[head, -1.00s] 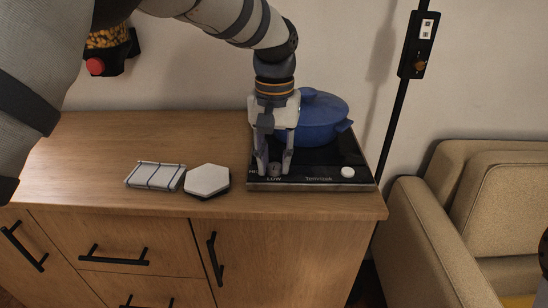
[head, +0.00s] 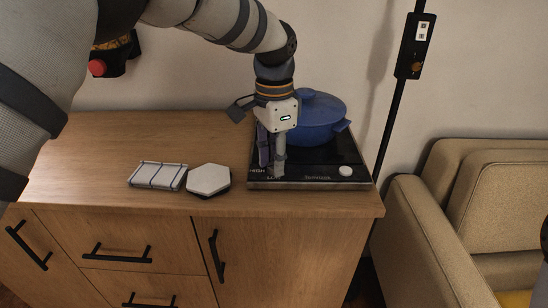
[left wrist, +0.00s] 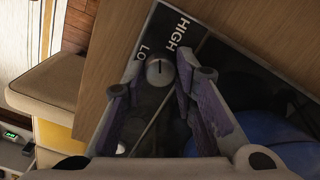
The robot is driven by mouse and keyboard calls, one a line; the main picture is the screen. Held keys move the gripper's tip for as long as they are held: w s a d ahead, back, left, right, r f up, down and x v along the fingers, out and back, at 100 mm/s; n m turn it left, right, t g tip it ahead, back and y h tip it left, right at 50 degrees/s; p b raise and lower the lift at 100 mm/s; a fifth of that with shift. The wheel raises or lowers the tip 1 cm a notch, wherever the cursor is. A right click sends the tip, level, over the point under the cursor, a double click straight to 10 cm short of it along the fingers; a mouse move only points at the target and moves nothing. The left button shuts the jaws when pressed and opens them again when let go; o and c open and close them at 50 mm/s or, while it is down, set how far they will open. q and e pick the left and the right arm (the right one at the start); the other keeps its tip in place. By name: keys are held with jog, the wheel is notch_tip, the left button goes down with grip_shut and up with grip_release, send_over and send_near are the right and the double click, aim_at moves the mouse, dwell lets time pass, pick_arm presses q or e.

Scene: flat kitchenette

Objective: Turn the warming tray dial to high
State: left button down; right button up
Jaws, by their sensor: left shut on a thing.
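The warming tray (head: 325,172) is a black slab with a light front edge at the right end of the cabinet top. Its dial (left wrist: 160,70), a small round grey knob with a dark line, shows between my fingertips in the left wrist view. The HIGH label (left wrist: 179,33) and part of the LOW label are printed beside it. I cannot tell exactly where the line points. My left gripper (head: 271,166) points down at the tray's front left and is shut on the dial, which its fingers mostly hide in the head view. My right gripper is not in view.
A blue lidded pot (head: 320,118) stands on the tray behind my gripper. A white round piece (head: 346,171) sits at the tray's front right. A white hexagonal block (head: 209,179) and a folded striped cloth (head: 158,176) lie to the left. A sofa (head: 470,215) stands right.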

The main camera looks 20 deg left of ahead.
pick_arm(q)
jog(key=m, duration=0.4)
jog(key=shift+r+m, duration=0.1)
jog(key=shift+m, duration=0.6)
jog(key=c, duration=1.3)
grip_release()
notch_tip(320, 180, up, 12)
